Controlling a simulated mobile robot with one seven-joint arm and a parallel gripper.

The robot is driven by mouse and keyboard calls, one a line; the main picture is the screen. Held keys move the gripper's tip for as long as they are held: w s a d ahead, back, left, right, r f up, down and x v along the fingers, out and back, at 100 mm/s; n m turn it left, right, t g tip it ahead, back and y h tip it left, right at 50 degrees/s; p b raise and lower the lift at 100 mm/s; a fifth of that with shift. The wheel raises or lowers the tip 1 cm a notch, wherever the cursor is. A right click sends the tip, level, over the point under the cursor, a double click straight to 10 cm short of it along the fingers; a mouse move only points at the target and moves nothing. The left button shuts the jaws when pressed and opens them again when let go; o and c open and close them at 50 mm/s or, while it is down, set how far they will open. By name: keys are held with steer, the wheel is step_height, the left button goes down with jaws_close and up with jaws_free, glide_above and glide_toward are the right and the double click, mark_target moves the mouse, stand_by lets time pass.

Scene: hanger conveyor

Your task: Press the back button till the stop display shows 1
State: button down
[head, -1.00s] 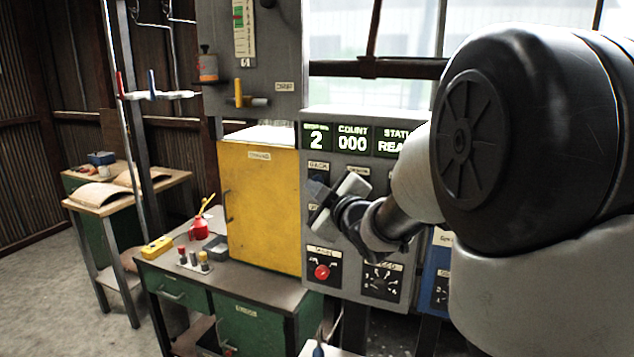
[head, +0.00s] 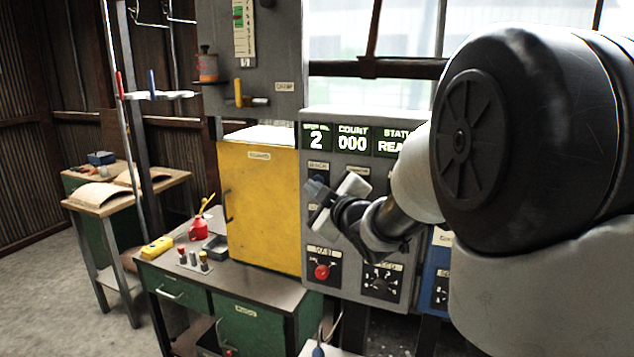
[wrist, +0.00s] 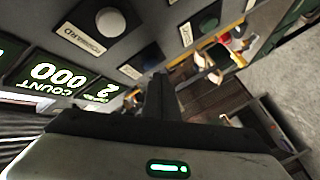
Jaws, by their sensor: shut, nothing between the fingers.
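The stop display (head: 316,138) on the grey control panel reads 2. It also shows inverted in the wrist view (wrist: 104,92). The back label (head: 319,165) is on the panel below the display. My gripper (head: 316,189) is shut and empty, its tips at the panel just below that label, covering the button area in the head view. In the wrist view my gripper's fingers (wrist: 158,80) point toward a dark round button (wrist: 151,55), likely the back button. I cannot tell whether the tips touch it.
The wrist view shows a pale button (wrist: 110,20) with a forward label and a green button (wrist: 207,24) nearby. A red knob (head: 322,271) and a rotary dial (head: 380,284) sit lower on the panel. A yellow cabinet (head: 262,205) stands close on the left.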

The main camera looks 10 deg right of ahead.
steer(key=shift+w, duration=0.1)
steer(key=shift+w+d, duration=0.25)
stand_by(0.3)
